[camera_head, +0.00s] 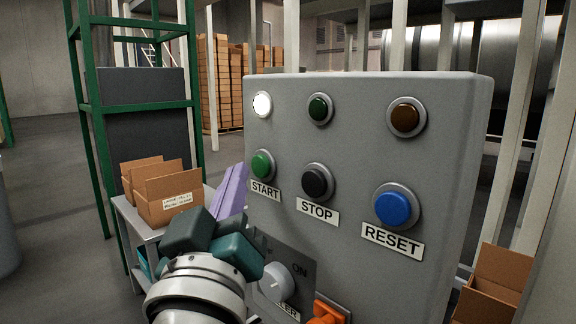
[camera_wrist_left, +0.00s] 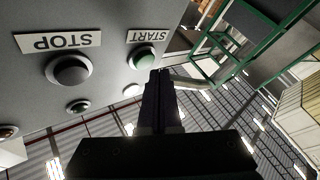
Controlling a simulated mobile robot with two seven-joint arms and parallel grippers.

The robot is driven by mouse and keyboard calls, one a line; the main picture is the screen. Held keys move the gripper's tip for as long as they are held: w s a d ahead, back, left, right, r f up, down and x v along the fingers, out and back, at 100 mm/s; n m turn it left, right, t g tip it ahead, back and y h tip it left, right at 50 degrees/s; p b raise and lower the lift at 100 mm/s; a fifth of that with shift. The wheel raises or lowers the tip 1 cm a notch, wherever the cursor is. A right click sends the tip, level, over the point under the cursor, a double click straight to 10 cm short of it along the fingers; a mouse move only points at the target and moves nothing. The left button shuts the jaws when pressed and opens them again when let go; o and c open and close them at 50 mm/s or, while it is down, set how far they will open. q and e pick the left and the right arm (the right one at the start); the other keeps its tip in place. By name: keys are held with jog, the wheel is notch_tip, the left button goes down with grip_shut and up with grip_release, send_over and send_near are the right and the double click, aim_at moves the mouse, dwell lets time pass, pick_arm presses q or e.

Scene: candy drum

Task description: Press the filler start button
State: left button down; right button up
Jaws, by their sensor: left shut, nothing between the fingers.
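The green START button (camera_head: 262,164) is on the upright grey control panel (camera_head: 350,140), above its START label (camera_head: 265,190). My left gripper (camera_head: 239,170) is shut and empty. Its lavender fingertips are just left of the button in the head view. In the left wrist view the dark closed fingers (camera_wrist_left: 160,74) point at the panel, with their tips close beside the START button (camera_wrist_left: 142,58). I cannot tell whether they touch it. My right gripper is not in view.
The black STOP button (camera_head: 318,181) and blue RESET button (camera_head: 393,208) are to the right. A white lit lamp (camera_head: 262,105) is above START. A selector knob (camera_head: 277,283) and orange switch (camera_head: 327,314) are below. Cardboard boxes (camera_head: 168,195) stand on a table at left.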

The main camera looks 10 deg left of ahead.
pick_arm(q)
jog(key=shift+w+d, duration=0.1)
dwell(0.5)
jog(key=shift+w+d, duration=0.15)
jog(key=shift+w, duration=0.1)
